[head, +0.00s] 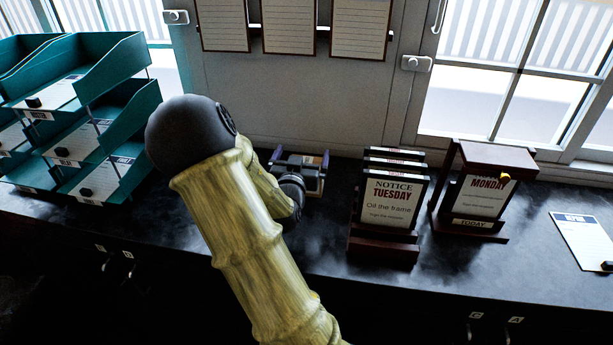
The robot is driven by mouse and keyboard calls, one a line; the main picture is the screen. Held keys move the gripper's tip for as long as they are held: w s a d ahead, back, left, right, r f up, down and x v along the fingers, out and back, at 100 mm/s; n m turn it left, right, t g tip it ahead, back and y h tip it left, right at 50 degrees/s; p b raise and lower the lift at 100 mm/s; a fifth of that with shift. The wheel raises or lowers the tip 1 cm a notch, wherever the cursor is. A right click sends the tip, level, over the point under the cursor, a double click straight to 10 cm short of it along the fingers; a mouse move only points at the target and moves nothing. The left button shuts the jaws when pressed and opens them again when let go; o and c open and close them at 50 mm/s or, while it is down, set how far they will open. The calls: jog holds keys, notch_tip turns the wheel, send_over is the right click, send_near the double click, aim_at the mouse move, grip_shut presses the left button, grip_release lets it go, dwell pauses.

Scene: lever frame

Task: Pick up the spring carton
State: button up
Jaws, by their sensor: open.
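My arm reaches over the dark counter, and my gripper (300,174) is at its far end, low over the back of the counter near the wall. It is small and partly hidden by my own wrist. The jaws are open. A small tan and purple-edged thing (317,159) shows just behind and around the gripper. It may be the spring carton, but too little of it shows to tell. I cannot tell whether the jaws touch it or stand around it. No other carton is clearly in view.
Teal stacked trays (118,75) with labels stand at the left. A dark red holder (384,248) with notice cards stands right of the gripper, with a wooden "Monday" stand (487,158) beside it. A clipboard (582,240) lies at far right. The counter front (330,235) is clear.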

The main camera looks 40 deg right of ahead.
jog(key=p, duration=0.1)
send_near(309, 157)
jog(key=shift+w+d+f+p, duration=0.15)
jog(key=shift+w+d+p, duration=0.2)
jog(key=shift+w+d, duration=0.15)
jog(key=shift+w+d+f+p, duration=0.2)
jog(key=shift+w+d+p, duration=0.15)
jog(key=shift+w+d, duration=0.15)
jog(key=p+x, duration=0.2)
jog(key=x, duration=0.2)
jog(key=shift+w+d+r, duration=0.1)
jog(key=shift+w+d, duration=0.25)
